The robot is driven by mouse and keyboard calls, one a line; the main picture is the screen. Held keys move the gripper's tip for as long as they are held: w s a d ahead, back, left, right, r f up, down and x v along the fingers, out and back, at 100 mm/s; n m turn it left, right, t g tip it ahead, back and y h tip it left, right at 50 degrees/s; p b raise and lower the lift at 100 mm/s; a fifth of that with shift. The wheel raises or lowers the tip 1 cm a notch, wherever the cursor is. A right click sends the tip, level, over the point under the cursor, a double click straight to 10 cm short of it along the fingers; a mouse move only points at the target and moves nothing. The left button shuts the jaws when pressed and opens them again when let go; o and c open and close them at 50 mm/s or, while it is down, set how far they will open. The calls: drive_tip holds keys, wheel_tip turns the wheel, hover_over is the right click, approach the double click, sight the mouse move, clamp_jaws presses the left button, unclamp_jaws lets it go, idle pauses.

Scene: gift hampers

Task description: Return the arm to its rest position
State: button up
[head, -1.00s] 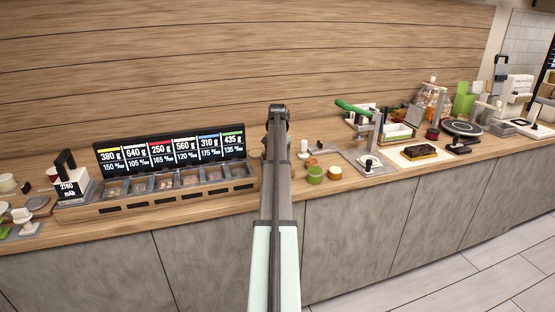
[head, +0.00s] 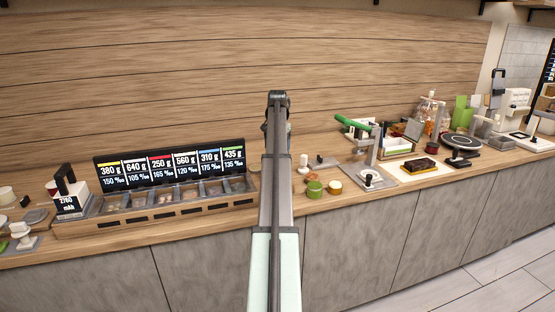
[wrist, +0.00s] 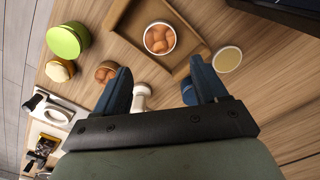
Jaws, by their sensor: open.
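My arm rises through the middle of the head view, and its far end stands in front of the wood wall. My gripper (wrist: 162,80) shows in the wrist view with its two dark blue fingers apart. It points down over the wooden counter (wrist: 100,20) and holds nothing. In the head view the gripper's fingers cannot be made out behind the arm.
A wooden tray (wrist: 118,14) with a bowl of brown pieces (wrist: 160,38) lies below. A green tub (head: 314,189) and a yellow jar (head: 335,187) stand right of my arm. A green-handled press (head: 370,150) stands further right. The label display (head: 170,165) and compartment rack (head: 150,217) are left.

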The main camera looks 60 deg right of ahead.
drive_tip(key=shift+r, duration=0.6)
